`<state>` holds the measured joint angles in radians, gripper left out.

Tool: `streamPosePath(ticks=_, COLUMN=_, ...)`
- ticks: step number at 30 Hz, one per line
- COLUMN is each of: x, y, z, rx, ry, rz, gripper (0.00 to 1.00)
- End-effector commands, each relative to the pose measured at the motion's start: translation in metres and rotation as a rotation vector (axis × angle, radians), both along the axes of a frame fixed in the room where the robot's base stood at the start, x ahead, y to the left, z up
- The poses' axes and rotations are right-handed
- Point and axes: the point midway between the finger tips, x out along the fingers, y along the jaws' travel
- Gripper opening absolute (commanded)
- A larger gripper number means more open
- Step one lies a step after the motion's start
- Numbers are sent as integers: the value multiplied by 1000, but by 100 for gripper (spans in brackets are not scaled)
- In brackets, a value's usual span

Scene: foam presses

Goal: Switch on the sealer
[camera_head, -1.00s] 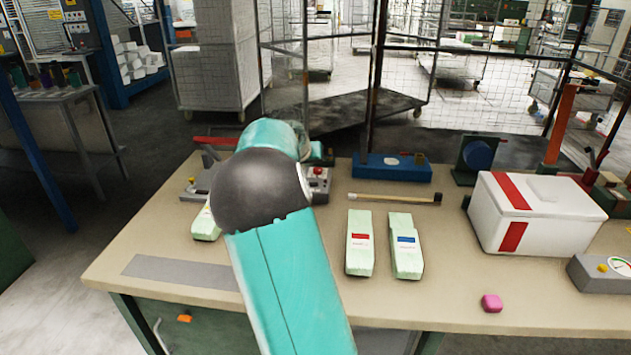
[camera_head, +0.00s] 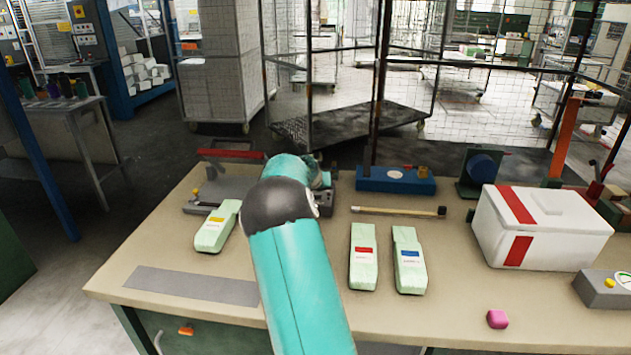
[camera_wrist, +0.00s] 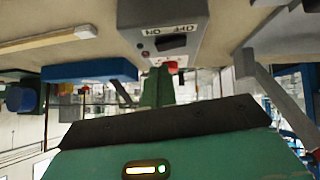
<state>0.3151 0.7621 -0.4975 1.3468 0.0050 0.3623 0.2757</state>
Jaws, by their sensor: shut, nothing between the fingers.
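The sealer (camera_head: 222,188) stands at the back left of the bench, with a red-handled lever (camera_head: 232,154) above a grey base. In the wrist view its grey control box (camera_wrist: 190,20) appears upside down, with OFF and ON markings, a black switch (camera_wrist: 172,42) and a red button (camera_wrist: 172,67). I cannot tell which marking the switch points to. My gripper (camera_wrist: 165,122) shows as a green body with a dark edge below the box in the wrist view, apart from the switch. It is shut and empty. In the head view my arm hides it and most of the box.
Pale green packs with yellow (camera_head: 217,227), red (camera_head: 364,256) and blue (camera_head: 409,260) labels lie on the bench. The front middle is clear.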

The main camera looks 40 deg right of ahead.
Motion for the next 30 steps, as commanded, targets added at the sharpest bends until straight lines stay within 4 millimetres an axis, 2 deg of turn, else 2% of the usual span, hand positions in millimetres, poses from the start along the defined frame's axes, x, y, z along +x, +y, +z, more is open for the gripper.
streamPosePath(ticks=3, x=-1, y=-1, z=-14, rx=0, ry=-1, rz=1, gripper=0)
streamPosePath(ticks=7, x=-2, y=-1, z=-21, rx=1, ry=-1, rz=0, gripper=0)
streamPosePath(ticks=30, x=-3, y=-2, z=-26, rx=32, ry=-39, rz=2, gripper=0)
